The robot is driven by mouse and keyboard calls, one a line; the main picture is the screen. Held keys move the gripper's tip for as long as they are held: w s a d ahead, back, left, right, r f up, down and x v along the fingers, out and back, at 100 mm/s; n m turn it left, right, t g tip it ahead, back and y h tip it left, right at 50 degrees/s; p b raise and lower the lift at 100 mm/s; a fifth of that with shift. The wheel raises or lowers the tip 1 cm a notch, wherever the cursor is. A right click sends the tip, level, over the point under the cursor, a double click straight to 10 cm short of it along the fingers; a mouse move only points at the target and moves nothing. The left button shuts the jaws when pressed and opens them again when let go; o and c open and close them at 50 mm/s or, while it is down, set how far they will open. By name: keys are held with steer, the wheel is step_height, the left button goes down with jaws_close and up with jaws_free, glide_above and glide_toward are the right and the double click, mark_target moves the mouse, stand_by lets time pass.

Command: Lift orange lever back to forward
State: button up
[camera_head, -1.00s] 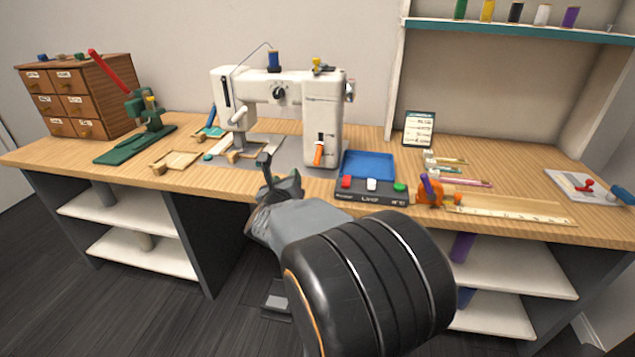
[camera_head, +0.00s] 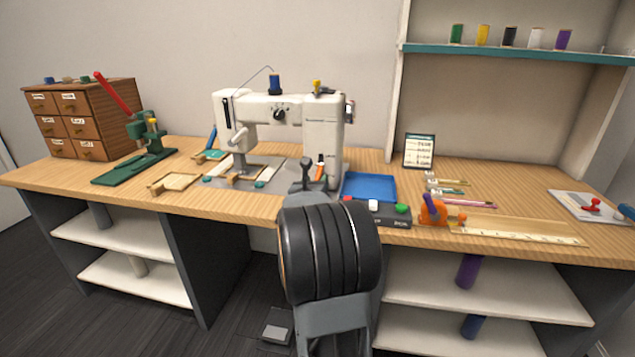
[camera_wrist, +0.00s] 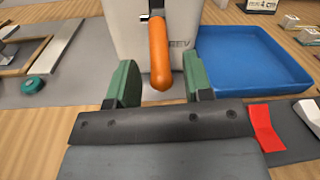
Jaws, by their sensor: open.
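The orange lever (camera_wrist: 159,55) hangs down from a dark slot on the front of the white sewing machine (camera_head: 318,130). In the head view only part of the lever (camera_head: 319,170) shows above my gripper (camera_head: 306,168). In the wrist view my gripper (camera_wrist: 157,82) is open, with one green finger on each side of the lever's lower end. Gaps show between the lever and both fingers. I cannot tell how far in front of the fingertips the lever's tip lies.
A blue tray (camera_wrist: 250,55) is right of the machine, above a control box with a red button (camera_wrist: 265,126). A green press (camera_head: 140,150) and drawer cabinet (camera_head: 80,118) stand left.

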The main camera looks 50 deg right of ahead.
steer(key=shift+w+d, duration=0.35)
steer(key=shift+d, duration=0.3)
jaws_close()
